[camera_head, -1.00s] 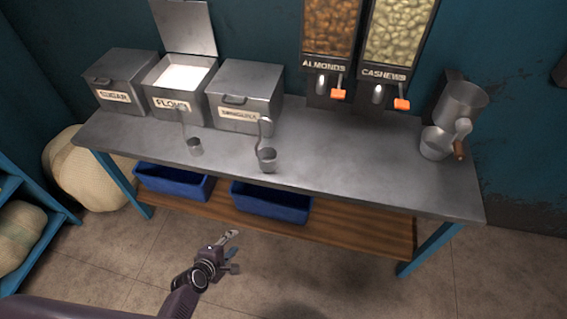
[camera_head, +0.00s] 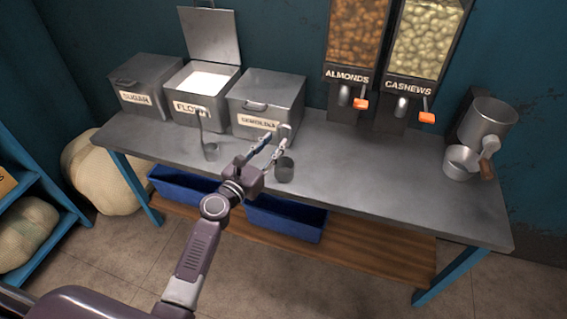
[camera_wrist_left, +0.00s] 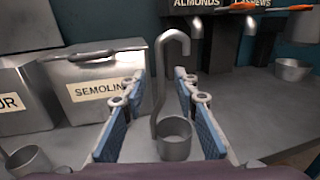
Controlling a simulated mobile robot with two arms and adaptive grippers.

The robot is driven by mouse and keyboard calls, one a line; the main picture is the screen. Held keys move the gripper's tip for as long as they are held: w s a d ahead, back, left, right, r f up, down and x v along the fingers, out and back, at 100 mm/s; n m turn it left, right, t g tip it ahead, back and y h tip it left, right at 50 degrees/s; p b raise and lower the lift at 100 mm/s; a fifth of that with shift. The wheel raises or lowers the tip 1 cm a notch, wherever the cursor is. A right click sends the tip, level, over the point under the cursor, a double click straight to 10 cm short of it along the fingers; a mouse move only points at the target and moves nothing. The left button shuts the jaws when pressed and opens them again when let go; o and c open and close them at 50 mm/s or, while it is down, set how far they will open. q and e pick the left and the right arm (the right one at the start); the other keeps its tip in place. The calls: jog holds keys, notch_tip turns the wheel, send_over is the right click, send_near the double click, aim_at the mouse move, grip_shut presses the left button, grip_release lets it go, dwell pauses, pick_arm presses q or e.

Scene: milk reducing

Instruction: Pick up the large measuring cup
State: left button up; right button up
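The large measuring cup (camera_head: 284,170) is a grey metal cup with a tall hooked handle, upright on the steel table in front of the semolina bin. In the left wrist view the cup (camera_wrist_left: 174,137) shows between the fingers, its handle rising above them. My left gripper (camera_head: 273,145) is open at the cup's handle. In the left wrist view its blue-padded fingers (camera_wrist_left: 160,108) are apart, one on each side of the handle, with gaps visible. A smaller measuring cup (camera_head: 210,152) stands to the left, in front of the flour bin. My right gripper is not in view.
Sugar (camera_head: 145,85), open flour (camera_head: 203,95) and semolina (camera_head: 267,103) bins line the table's back. Almond and cashew dispensers (camera_head: 410,60) hang behind. A metal grinder (camera_head: 486,125) stands at the right. The table's middle right (camera_head: 370,170) is clear.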

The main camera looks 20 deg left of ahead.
aim_at(278, 140)
pick_arm(q)
jog(key=x, duration=0.3)
jog(key=shift+w+d+f, duration=0.1)
grip_shut()
